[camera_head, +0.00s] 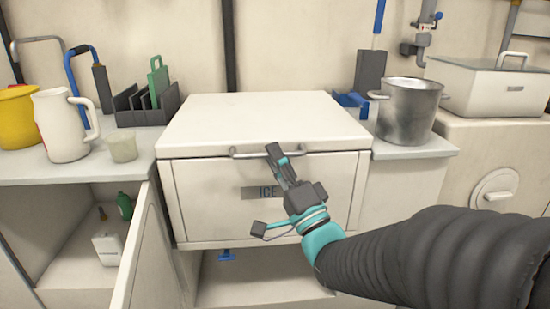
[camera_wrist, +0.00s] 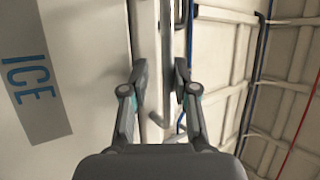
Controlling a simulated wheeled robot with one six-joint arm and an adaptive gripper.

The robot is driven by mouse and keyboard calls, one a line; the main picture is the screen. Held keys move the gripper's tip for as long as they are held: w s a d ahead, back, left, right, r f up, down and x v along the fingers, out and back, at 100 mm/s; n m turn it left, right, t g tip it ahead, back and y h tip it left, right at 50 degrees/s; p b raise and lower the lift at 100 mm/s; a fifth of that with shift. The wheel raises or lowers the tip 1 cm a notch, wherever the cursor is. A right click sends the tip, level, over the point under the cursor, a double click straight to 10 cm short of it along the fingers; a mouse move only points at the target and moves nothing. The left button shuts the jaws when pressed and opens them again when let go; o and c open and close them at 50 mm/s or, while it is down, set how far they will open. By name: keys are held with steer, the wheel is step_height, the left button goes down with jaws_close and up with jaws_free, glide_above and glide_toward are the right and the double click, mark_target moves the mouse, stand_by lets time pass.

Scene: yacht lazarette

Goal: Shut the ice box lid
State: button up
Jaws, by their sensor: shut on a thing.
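The ice box (camera_head: 190,205) is a cream box with an "ICE" label (camera_head: 262,192) on its front. Its lid (camera_head: 262,115) lies level across the top; I cannot tell whether a thin gap remains under its front edge. A metal bar handle (camera_head: 245,154) runs along the lid's front edge. My gripper (camera_head: 277,153) is at the middle of this handle, shut on it. In the wrist view my gripper (camera_wrist: 161,78) has a finger on each side of the bar handle (camera_wrist: 165,40), and the "ICE" label (camera_wrist: 28,85) shows at the left. The fingers hide part of the handle.
A white pitcher (camera_head: 63,125), a cup (camera_head: 122,148) and a dark rack (camera_head: 145,107) stand on the left counter. A metal pot (camera_head: 408,110) stands close to the lid's right side. A cupboard door (camera_head: 150,255) hangs open at lower left. The lid top is bare.

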step_height(320, 180, up, 10)
stand_by(0.5)
